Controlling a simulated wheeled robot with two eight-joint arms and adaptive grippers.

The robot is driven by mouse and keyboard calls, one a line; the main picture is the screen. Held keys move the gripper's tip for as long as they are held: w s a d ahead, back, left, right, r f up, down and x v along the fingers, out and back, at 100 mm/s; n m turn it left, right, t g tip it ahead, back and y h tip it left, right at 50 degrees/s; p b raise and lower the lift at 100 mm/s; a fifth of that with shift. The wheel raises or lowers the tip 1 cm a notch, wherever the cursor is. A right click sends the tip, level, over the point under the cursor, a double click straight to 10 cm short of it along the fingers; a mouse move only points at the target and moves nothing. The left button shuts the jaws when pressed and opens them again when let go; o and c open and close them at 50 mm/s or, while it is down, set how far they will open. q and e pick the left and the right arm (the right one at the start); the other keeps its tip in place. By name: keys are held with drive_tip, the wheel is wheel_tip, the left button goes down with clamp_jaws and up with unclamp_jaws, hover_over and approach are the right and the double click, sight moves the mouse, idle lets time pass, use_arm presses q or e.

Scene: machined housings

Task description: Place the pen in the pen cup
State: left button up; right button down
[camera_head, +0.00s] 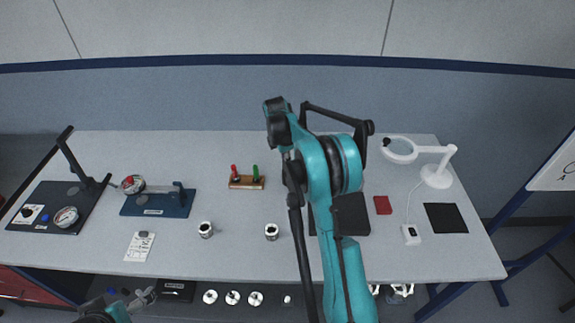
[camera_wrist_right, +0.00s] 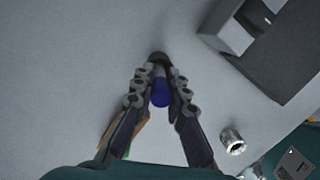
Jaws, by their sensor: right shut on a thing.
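In the right wrist view my right gripper (camera_wrist_right: 158,74) is shut on a slim thing with a blue end (camera_wrist_right: 160,97), which I take to be the pen. A dark rounded form (camera_wrist_right: 158,57) shows at the fingertips; I cannot tell whether it is part of the pen. The rest of the pen is hidden by the fingers. In the head view my right arm hides its gripper and the pen. I cannot make out a pen cup in either view.
A wooden rack (camera_head: 246,183) with red and green handles stands left of my right arm. Two metal cylinders (camera_head: 206,230) (camera_head: 271,232) stand near the front. A blue fixture plate (camera_head: 157,204) is at left, a white magnifier lamp (camera_head: 437,177) at right.

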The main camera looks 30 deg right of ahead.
drive_tip(key=shift+f, duration=0.1)
drive_tip(key=c, duration=1.5)
unclamp_jaws()
drive_tip(key=shift+c, duration=0.2)
